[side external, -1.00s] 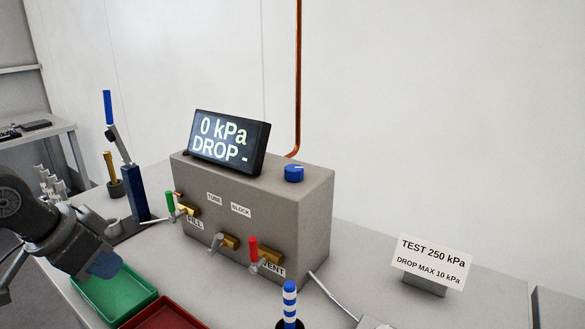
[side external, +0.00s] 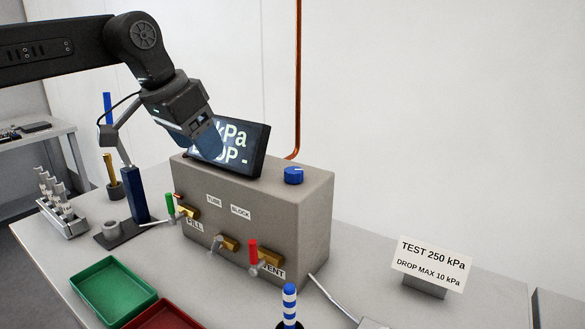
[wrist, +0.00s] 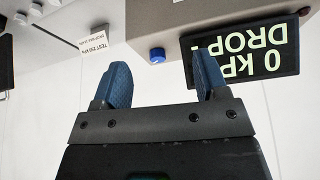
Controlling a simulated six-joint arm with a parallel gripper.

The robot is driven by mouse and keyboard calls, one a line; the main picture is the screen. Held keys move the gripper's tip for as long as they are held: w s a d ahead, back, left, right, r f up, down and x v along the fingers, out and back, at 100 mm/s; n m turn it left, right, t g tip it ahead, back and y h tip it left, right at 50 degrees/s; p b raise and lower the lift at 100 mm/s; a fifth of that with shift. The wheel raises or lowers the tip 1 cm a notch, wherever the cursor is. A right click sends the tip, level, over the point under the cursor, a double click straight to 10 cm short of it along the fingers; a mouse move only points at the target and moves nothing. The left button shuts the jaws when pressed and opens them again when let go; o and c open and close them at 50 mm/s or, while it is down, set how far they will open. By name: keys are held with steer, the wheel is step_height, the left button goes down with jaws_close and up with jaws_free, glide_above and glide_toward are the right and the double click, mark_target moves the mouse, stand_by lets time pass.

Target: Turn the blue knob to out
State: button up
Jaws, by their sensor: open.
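The blue knob (side external: 293,175) sits on the top of the grey box (side external: 308,225), near its right end. It also shows in the wrist view (wrist: 157,55), above and between my fingertips and apart from them. My gripper (wrist: 160,75) has two blue fingers spread apart with nothing between them. In the side view my gripper (side external: 208,140) is in front of the display, to the left of the knob and higher than it. The display (side external: 250,150) reads 0 kPa and DROP -, partly hidden by my gripper in the side view.
The box front has a green lever (side external: 170,204), a grey lever (side external: 215,243) and a red lever (side external: 253,252). A copper pipe (side external: 298,80) rises behind the box. A sign (side external: 430,262) stands at right. Green (side external: 112,290) and red trays lie in front.

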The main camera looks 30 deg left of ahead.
steer(key=m, duration=0.2)
glide_toward(294, 170)
steer(key=shift+g+h, duration=0.3)
steer(key=x, duration=0.9)
steer(key=shift+w+a+f, duration=0.15)
steer(key=shift+w+a, duration=0.15)
steer(key=shift+w, duration=0.05)
steer(key=shift+c, duration=0.5)
steer(key=c, duration=0.8)
steer(key=shift+n, duration=0.4)
steer(key=n+y, duration=0.2)
steer(key=n, duration=0.3)
steer(key=shift+d, duration=0.15)
steer(key=n+y, duration=0.1)
steer(key=n, duration=0.1)
steer(key=n+y, duration=0.1)
steer(key=n, duration=0.2)
steer(key=shift+g, duration=0.4)
steer(key=shift+n, duration=0.4)
